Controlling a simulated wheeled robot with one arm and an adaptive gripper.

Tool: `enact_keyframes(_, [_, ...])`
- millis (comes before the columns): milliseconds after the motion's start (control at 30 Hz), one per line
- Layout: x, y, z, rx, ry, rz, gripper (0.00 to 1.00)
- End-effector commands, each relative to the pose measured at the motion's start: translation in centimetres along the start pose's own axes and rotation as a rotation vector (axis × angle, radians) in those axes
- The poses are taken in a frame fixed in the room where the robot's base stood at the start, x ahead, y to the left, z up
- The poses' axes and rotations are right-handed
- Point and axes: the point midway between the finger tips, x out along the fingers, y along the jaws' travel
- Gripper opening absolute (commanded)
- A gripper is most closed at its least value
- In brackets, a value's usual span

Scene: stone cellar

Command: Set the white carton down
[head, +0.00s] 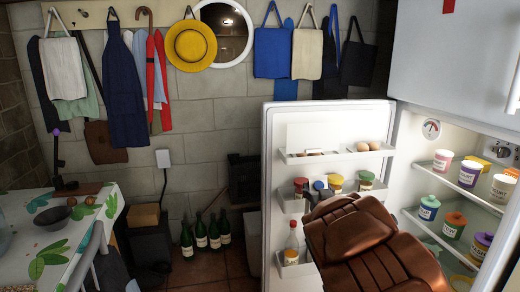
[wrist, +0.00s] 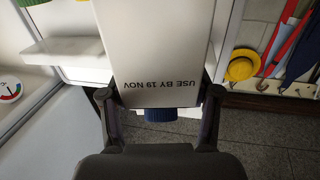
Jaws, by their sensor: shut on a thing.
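My gripper (wrist: 160,96) is shut on the white carton (wrist: 157,55) in the wrist view, one dark finger against each side. The carton bears the print "USE BY 19 NOV", which reads upside down there. Its blue cap (wrist: 160,115) shows between the fingers, at the lower end of the carton in that picture. The far end of the carton runs out of the frame, so I cannot see what is under it. In the head view my brown arm reaches toward the open fridge door (head: 268,185), and I cannot clearly make out the carton there.
The fridge shelf (head: 455,188) at right holds several tubs and jars. The door racks hold eggs (head: 368,146), jars and a bottle (head: 291,245). Green bottles (head: 213,232) stand on the floor by the wall.

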Motion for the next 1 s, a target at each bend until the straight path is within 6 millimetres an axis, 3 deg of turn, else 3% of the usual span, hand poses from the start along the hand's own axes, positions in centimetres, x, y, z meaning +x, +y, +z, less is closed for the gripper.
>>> enact_keyframes(33, [0.0, 0.0, -2.0, 0.000, 0.004, 0.000, 0.00])
enact_keyframes(1000, [0.0, 0.0, -18.5, 0.001, 0.004, -0.001, 0.00])
